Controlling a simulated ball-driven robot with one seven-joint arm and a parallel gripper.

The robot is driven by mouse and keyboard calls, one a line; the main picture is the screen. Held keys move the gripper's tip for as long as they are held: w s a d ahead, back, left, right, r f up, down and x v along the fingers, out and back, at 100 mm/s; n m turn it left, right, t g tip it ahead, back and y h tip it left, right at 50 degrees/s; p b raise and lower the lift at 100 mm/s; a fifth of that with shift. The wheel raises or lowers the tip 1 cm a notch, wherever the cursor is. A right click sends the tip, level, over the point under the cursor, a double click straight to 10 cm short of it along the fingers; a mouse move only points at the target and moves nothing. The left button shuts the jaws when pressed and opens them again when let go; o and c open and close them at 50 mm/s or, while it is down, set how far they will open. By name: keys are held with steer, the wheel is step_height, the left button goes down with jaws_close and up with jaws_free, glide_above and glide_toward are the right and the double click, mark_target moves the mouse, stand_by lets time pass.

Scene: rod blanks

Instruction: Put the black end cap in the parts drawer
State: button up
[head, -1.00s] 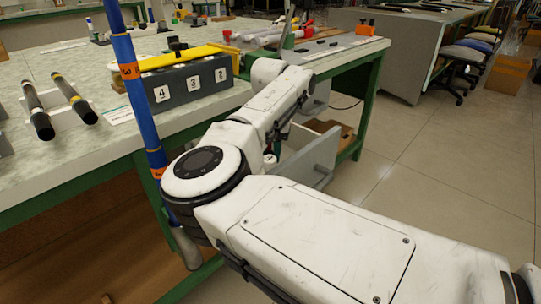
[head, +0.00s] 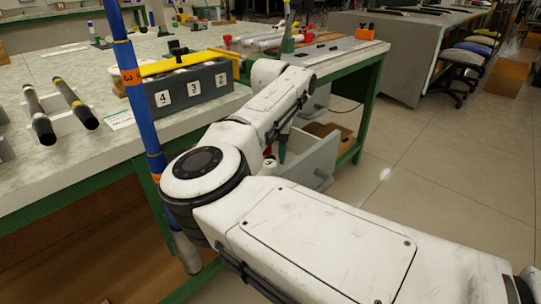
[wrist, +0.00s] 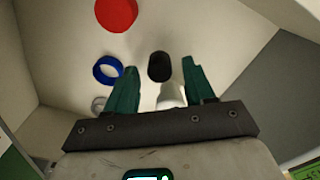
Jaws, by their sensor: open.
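My gripper (wrist: 158,74) has two green fingers spread apart, and it points down into the open parts drawer (head: 318,158). A black end cap (wrist: 159,66) shows between and just past the fingertips in the wrist view, and neither finger appears to grip it. The drawer's pale floor (wrist: 205,35) lies behind it. A white cylindrical piece (wrist: 171,96) sits just below the cap, partly hidden by the gripper body. In the head view a green finger (head: 283,153) shows beside the drawer wall; the cap is hidden there.
The drawer also holds a red round cap (wrist: 116,12), a blue ring (wrist: 107,70) and a grey ring (wrist: 99,104). The drawer walls stand close around my gripper. A numbered grey block (head: 193,90) and black rods (head: 75,100) are on the workbench (head: 90,160).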

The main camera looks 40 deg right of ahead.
step_height(320, 180, up, 11)
steer(key=p, duration=0.3)
steer(key=shift+r+p, duration=0.15)
steer(key=shift+p, duration=0.2)
